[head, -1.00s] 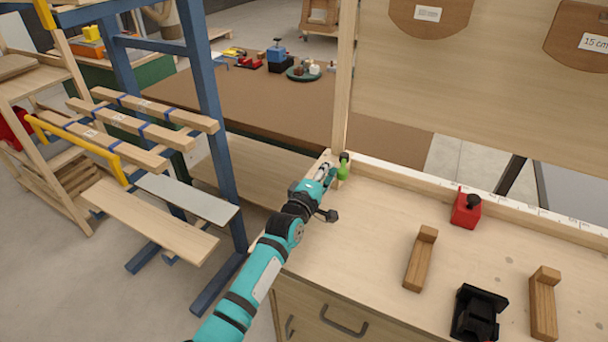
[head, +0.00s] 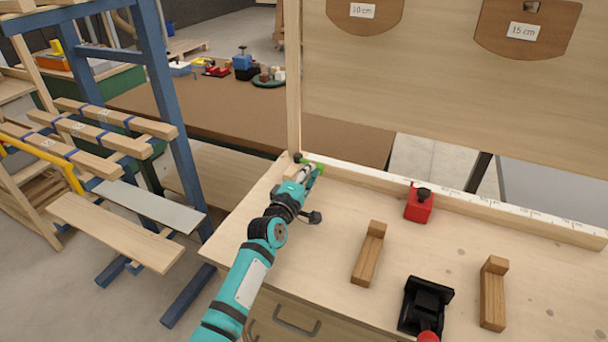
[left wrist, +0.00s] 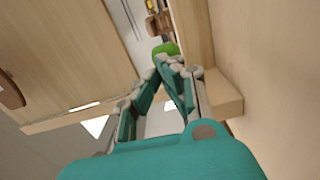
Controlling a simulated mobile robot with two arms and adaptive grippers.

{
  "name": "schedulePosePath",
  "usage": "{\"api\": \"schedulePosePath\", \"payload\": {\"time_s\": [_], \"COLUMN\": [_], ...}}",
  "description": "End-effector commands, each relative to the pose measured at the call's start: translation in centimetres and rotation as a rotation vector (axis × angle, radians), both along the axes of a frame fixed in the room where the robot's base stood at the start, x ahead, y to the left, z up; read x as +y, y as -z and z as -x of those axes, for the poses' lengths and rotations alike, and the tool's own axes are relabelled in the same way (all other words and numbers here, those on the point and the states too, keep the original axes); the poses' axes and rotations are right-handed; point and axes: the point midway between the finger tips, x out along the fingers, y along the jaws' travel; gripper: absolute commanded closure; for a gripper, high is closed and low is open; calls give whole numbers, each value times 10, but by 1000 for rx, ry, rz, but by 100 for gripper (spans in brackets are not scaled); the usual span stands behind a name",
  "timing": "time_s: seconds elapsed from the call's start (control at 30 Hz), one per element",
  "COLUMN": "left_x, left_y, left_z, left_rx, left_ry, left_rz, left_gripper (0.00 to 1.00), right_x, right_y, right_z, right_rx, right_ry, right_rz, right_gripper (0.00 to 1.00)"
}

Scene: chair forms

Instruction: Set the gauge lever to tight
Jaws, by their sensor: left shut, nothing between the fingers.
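The gauge lever, with a bright green handle (head: 313,163) and a dark pivot at its left end, sits at the back left corner of the workbench, beside the wooden post. The handle points to the right along the back edge. My left gripper (head: 309,173) is shut and empty, its fingertips right at the handle, seemingly touching it. In the left wrist view the green handle (left wrist: 166,48) shows just beyond the closed fingertips (left wrist: 163,62). The gripper hides part of the lever. I cannot read any tight marking. My right gripper is not in view.
A white ruler strip (head: 452,190) runs along the bench's back edge. A red block with a black knob (head: 419,203), two wooden L-shaped blocks (head: 369,255) (head: 493,294) and a black fixture (head: 426,304) stand to the right. A blue rack (head: 160,110) stands left.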

Motion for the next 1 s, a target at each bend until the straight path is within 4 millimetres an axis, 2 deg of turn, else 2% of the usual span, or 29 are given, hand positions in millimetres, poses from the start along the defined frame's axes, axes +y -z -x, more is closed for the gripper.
{"api": "schedulePosePath", "payload": {"time_s": [0.3,1.0], "left_x": [-9,-10], "left_y": [0,-2], "left_z": [-4,-4], "left_rx": [-1,-2], "left_ry": [0,0], "left_rz": [1,2], "left_gripper": [100,100], "right_x": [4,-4], "right_y": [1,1], "right_z": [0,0], "right_rx": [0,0], "right_ry": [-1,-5], "right_rz": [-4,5], "right_gripper": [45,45]}}
